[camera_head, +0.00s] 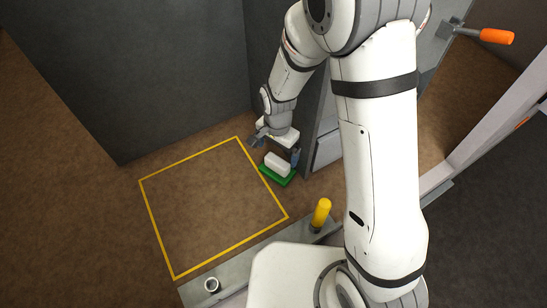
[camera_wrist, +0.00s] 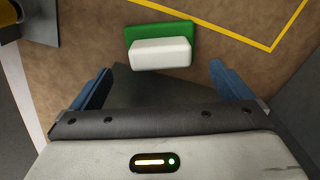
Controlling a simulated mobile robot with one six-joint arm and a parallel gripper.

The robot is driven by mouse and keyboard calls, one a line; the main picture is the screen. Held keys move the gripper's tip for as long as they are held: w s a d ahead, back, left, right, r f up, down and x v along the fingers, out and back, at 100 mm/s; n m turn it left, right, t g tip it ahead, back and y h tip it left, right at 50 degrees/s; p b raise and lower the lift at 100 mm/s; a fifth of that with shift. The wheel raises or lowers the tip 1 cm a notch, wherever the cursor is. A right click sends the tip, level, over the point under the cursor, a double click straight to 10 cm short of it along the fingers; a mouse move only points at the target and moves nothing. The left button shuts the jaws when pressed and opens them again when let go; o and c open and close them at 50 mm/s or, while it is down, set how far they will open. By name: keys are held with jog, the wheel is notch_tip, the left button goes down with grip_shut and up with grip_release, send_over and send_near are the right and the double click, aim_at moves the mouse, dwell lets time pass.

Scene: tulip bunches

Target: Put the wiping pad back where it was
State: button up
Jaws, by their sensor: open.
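The wiping pad, a white block with rounded edges (camera_head: 277,162), rests on a flat green base (camera_head: 276,178) on the brown floor. It sits just off the right side of the yellow outline. In the wrist view the white pad (camera_wrist: 160,54) covers the near part of the green base (camera_wrist: 150,30). My gripper (camera_head: 276,148) is open and empty, close above and behind the pad in the head view. In the wrist view its blue fingers (camera_wrist: 160,70) are spread wider than the pad, which lies beyond the tips. I see no contact.
A yellow outline (camera_head: 153,221) marks empty floor to the left. A dark grey wall (camera_head: 170,90) stands behind. An orange handle (camera_head: 497,36) is at upper right.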

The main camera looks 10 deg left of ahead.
aim_at(277, 161)
notch_tip(277, 161, up, 6)
jog(key=shift+f, duration=0.25)
dwell(0.4)
